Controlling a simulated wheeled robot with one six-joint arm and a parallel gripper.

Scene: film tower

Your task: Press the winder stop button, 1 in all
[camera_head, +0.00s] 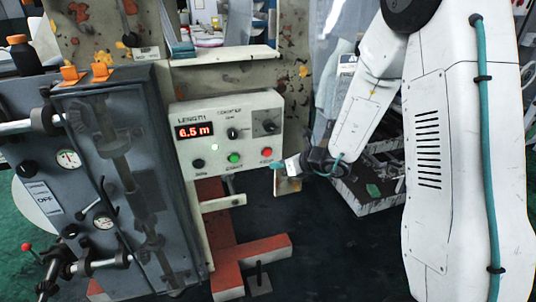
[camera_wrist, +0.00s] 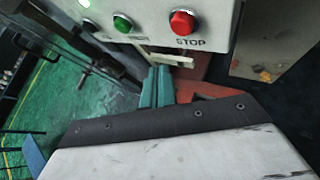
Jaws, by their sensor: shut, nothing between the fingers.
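The winder control box (camera_head: 222,133) is a pale panel with a red "6.5 m" length display, knobs and buttons. Its red stop button (camera_head: 267,152) is at the lower right, beside a green button (camera_head: 233,158). In the wrist view the red button (camera_wrist: 182,22) stands above the label STOP, with the green button (camera_wrist: 122,22) to its left. My gripper (camera_head: 277,166) has teal fingertips, shut and empty, just below and right of the stop button in the head view. In the wrist view the fingertips (camera_wrist: 156,82) are below the stop button and left of it, apart from it.
A grey machine cabinet (camera_head: 110,190) with gauges and handles stands left of the panel. Red metal feet (camera_head: 250,262) lie below it. A worn beige post (camera_head: 288,188) is right of the panel. Dark floor is open at the lower middle.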

